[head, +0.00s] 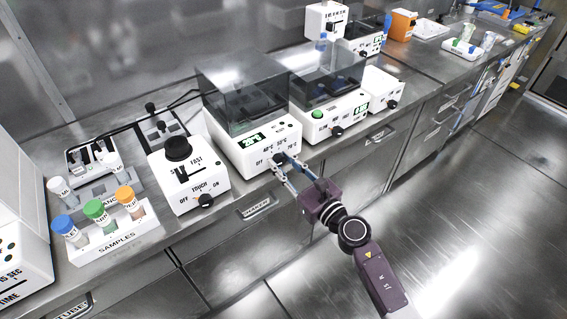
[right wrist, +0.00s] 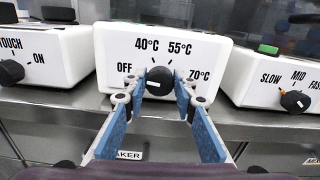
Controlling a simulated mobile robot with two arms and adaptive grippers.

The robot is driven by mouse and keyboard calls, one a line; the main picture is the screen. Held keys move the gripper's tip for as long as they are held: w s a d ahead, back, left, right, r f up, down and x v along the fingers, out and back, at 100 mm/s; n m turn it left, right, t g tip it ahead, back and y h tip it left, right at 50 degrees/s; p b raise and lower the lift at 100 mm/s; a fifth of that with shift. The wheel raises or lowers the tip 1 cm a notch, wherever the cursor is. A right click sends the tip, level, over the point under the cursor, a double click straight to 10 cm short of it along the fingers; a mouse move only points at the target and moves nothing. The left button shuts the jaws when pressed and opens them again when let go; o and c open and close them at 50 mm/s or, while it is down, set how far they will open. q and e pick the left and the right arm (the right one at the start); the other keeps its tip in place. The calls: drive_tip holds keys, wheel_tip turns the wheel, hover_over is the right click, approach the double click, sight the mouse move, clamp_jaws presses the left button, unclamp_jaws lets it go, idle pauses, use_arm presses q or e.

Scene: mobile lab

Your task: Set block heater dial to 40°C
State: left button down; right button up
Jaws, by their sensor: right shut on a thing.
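The block heater (head: 264,150) is a white box with a clear dark lid on the counter; its front also fills the middle of the right wrist view (right wrist: 188,48). Its black dial (right wrist: 160,81) sits among the labels OFF, 40°C, 55°C and 70°C. A light mark shows on the dial's lower left, but I cannot tell which setting it points to. A small green display (head: 250,140) is too small to read surely. My right gripper (head: 279,161) is at the front panel, its blue-padded fingers shut on the dial from both sides. My left gripper is out of view.
Left of the heater is a white mixer with a TOUCH switch (head: 190,180) and a samples rack (head: 118,234). Right of it stands another lidded device (head: 330,120) with its own knob. The floor before the counter is clear.

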drive_tip(key=m+p, duration=0.1)
drive_tip(key=m, duration=0.3)
drive_tip(key=shift+d+m, duration=0.1)
drive_tip(key=shift+m, duration=0.3)
drive_tip(key=m+p, duration=0.1)
drive_tip(key=m, duration=0.4)
drive_tip(key=shift+w+m+p, duration=0.1)
drive_tip(key=shift+m+p, duration=0.3)
drive_tip(key=shift+f, duration=0.1)
drive_tip(key=o, duration=1.2)
drive_tip(key=shift+c, duration=0.2)
drive_tip(key=shift+d, duration=0.1)
